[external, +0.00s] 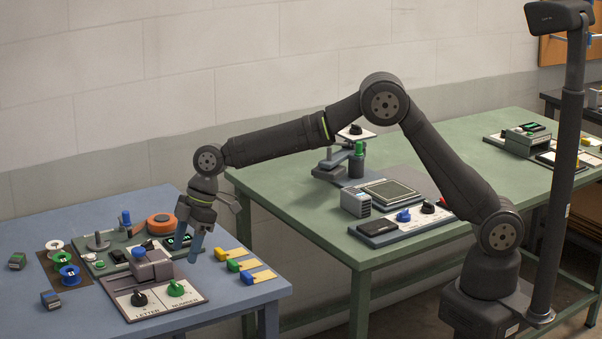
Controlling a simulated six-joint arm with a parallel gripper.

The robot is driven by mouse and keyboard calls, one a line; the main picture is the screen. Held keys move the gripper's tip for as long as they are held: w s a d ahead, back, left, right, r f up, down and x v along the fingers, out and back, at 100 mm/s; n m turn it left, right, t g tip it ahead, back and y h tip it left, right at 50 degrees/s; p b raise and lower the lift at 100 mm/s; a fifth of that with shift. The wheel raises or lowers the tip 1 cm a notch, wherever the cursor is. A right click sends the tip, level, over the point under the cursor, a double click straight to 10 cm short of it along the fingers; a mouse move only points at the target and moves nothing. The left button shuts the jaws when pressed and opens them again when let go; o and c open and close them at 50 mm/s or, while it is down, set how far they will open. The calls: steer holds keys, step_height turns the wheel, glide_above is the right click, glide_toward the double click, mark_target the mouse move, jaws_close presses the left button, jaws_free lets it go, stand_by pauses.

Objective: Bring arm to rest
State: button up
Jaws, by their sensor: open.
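My gripper (192,243) hangs from my outstretched arm over the right part of the blue table (60,226). Its fingers point down and are apart, with nothing seen between them. It is just right of a grey press-like device (150,265) and left of the yellow strips. I cannot tell how high the fingertips are above the table. The fingers hide part of a dark panel with green marks (176,242).
The device's plate carries a black knob (139,298) and a green knob (175,288). Yellow strips with coloured blocks (247,278) lie right of the gripper. Coloured spools (69,274) stand left. A green table (330,240) with more devices lies under my arm.

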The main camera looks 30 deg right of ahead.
mark_target(175, 282)
steer(key=x, duration=0.9)
steer(key=shift+w+a, duration=0.1)
steer(key=n+g, duration=0.1)
steer(key=n, duration=0.3)
steer(key=shift+g, duration=0.3)
steer(key=shift+w+r+n, duration=0.15)
steer(key=shift+r+n, duration=0.15)
steer(key=shift+r, duration=0.05)
steer(key=v, duration=1.7)
steer(key=shift+w+f+n+t, duration=0.35)
steer(key=shift+f+n, duration=0.15)
steer(key=shift+f, duration=0.2)
steer(key=shift+w+f+n+t, duration=0.25)
steer(key=shift+f+n+t, duration=0.2)
steer(key=shift+f, duration=0.3)
steer(key=shift+w+f+n+t, duration=0.3)
steer(key=shift+f+n, duration=0.25)
steer(key=shift+f, duration=0.15)
steer(key=shift+r, duration=0.1)
